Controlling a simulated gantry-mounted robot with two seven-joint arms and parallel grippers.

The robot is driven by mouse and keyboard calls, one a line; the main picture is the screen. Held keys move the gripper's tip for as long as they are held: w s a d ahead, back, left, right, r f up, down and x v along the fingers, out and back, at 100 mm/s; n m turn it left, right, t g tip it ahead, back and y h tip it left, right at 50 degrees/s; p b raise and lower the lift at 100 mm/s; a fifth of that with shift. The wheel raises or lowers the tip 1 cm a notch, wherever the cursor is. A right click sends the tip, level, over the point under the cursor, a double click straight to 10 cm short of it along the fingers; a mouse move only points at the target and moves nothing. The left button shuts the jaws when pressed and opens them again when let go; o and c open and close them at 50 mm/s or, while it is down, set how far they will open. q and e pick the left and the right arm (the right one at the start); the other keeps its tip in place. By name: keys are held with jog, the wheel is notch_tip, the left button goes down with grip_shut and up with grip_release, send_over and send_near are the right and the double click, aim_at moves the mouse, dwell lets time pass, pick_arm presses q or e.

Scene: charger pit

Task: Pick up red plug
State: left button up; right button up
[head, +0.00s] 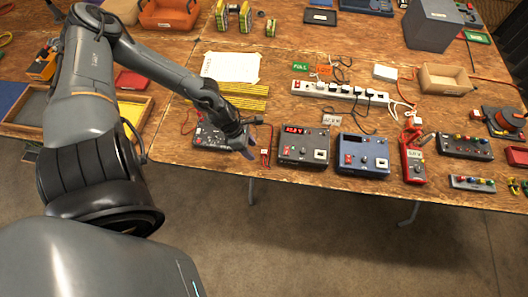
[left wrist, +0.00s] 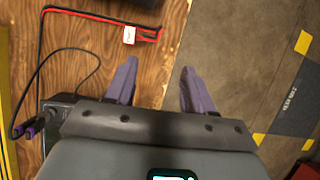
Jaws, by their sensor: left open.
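My left gripper (head: 247,150) hangs near the front edge of the wooden table. In the left wrist view its two purple fingers (left wrist: 158,80) are apart, with nothing between them. A red and black lead pair (head: 265,157) lies on the table just right of the gripper. It also shows in the left wrist view (left wrist: 95,14), beyond the fingertips, with a white tag (left wrist: 129,35) near one end. I cannot clearly single out a red plug; any plug on this lead is too small to tell. My right gripper is not in view.
A black power supply (head: 304,147) with a red display and a blue one (head: 363,154) stand right of the gripper. A black device (head: 212,137) sits partly behind it. A white power strip (head: 338,92), a red multimeter (head: 413,163) and loose cables lie farther right. Below the table edge is open floor.

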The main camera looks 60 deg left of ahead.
pick_arm(q)
jog(key=w+a+y+b, duration=0.1)
jog(key=w+a+b, duration=0.1)
jog(key=a, duration=0.1)
jog(key=b, duration=0.1)
send_over(263, 151)
jog(key=s+a, duration=0.1)
jog(key=s, duration=0.1)
jog(key=shift+t, duration=0.3)
notch_tip(263, 151, down, 5)
jog(key=shift+s, duration=0.15)
jog(key=shift+b+x, duration=0.4)
jog(key=shift+x, duration=0.4)
jog(key=shift+b+x, duration=0.35)
jog(key=shift+x, duration=1.85)
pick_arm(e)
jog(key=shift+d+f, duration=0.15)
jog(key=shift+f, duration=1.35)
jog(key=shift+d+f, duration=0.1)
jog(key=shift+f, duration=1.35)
pick_arm(q)
grip_shut()
